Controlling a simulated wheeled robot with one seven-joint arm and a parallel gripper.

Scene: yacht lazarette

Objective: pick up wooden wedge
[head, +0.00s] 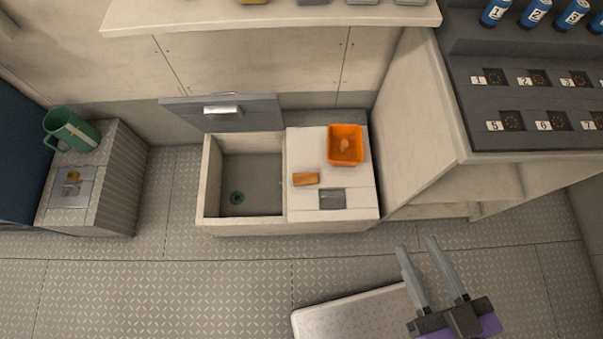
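The wooden wedge (306,179) is a small orange-brown block. It lies on the white top (308,146) of the low locker, to the right of the open bin. My gripper (418,244) is at the lower right, nearer to me than the locker. Its two grey fingers are apart with nothing between them. The gripper is clear of the wedge, to the right of it and lower in the picture.
An orange tray (346,131) with a small item inside sits just behind the wedge. A dark inset plate (332,198) is in front. The open bin (212,180) has a raised lid (222,113). A shelf unit (435,115) stands right; a green mug (72,130) is left.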

